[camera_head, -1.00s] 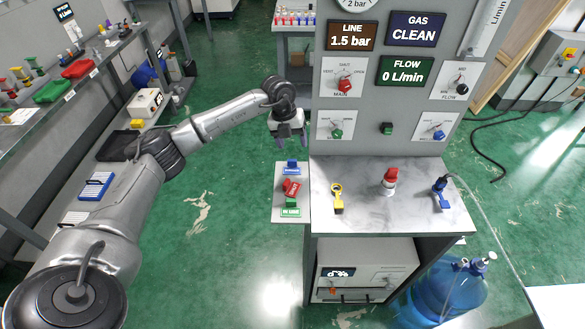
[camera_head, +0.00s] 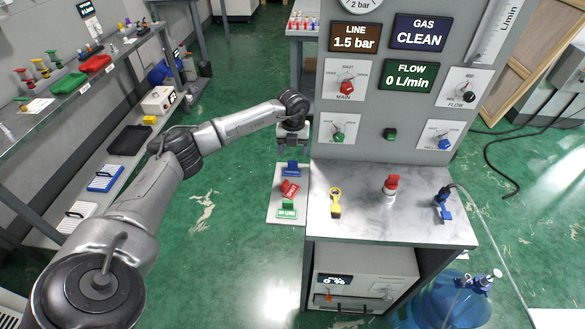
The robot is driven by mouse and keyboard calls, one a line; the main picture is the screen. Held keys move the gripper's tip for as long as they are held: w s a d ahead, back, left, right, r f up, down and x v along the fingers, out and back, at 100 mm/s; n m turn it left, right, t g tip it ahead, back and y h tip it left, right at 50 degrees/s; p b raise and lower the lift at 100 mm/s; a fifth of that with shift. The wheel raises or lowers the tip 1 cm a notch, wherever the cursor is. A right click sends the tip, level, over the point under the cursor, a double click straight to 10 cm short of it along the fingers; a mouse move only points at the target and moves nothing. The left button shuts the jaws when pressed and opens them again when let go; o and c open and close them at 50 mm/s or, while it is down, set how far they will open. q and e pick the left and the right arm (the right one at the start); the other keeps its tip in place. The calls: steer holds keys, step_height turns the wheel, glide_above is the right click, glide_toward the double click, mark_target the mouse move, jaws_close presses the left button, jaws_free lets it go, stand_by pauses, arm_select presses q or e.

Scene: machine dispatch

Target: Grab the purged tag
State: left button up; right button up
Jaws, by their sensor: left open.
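Three tags stand on a small pale side shelf (camera_head: 272,209) at the left edge of the bench: a blue tag (camera_head: 292,169) at the back, a red tag (camera_head: 290,188) in the middle and a green tag (camera_head: 287,209) at the front. Their lettering is too small to read surely, so I cannot tell which says purged. My left gripper (camera_head: 292,151) is open, with its fingers pointing down just above and behind the blue tag. Nothing shows between its fingers. My right gripper is out of view.
The gas panel (camera_head: 392,120) rises close to the right of my left gripper. On the marble-look bench (camera_head: 365,215) stand a yellow tag (camera_head: 336,202), a red-capped fitting (camera_head: 390,185) and a blue valve (camera_head: 443,203). Open green floor lies left of the shelf.

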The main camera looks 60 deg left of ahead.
mark_target(292, 168)
arm_select(q)
steer(key=shift+f+b, duration=0.45)
steer(key=shift+f, duration=2.25)
steer(key=shift+c, duration=0.3)
steer(key=c, duration=0.9)
steer(key=shift+r, duration=0.1)
steer(key=shift+c, duration=0.2)
